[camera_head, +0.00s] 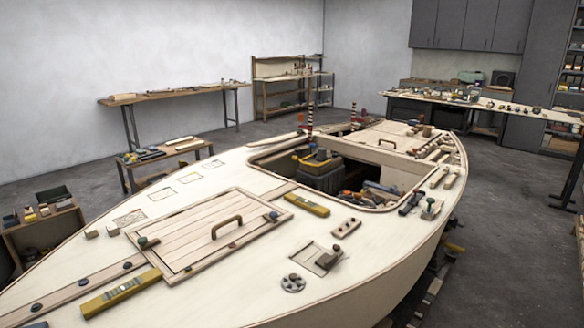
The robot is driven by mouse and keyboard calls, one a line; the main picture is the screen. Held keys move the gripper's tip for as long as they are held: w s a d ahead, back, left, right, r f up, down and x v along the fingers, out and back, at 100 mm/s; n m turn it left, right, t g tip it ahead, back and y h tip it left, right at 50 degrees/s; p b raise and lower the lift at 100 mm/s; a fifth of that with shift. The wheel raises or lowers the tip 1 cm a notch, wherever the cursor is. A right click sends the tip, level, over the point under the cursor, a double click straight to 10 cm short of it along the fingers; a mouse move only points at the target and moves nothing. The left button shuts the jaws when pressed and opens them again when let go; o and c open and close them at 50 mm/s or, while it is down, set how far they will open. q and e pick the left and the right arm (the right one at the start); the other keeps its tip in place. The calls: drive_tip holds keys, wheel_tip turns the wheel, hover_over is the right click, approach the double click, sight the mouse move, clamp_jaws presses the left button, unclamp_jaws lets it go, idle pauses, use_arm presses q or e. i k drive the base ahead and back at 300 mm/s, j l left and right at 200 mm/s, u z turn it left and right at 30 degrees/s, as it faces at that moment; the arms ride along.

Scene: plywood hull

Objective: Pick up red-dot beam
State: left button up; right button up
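I cannot pick out with certainty which thing is the red-dot beam. A short wooden bar (346,228) with several small dark reddish spots lies on the right side deck of the plywood hull (374,262), right of the cockpit opening's near corner. Two yellow levels lie on the deck: one (307,205) beside the hatch's far right corner, and a longer one (121,291) at the hatch's near left. Neither of my grippers shows in the head view.
A panelled hatch (205,232) with a brown handle covers the near deck. The open cockpit holds a dark toolbox (321,175) and loose tools. A round metal fitting (293,283) and a scraper-like plate (319,258) lie near the right edge.

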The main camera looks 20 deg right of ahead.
sight(447, 170)
drive_tip(key=i+l+u, duration=0.15)
drive_tip(key=l+u, duration=0.15)
drive_tip(key=l, duration=0.65)
drive_tip(key=l+u, duration=0.3)
drive_tip(key=l, duration=2.9)
drive_tip(key=i, duration=0.05)
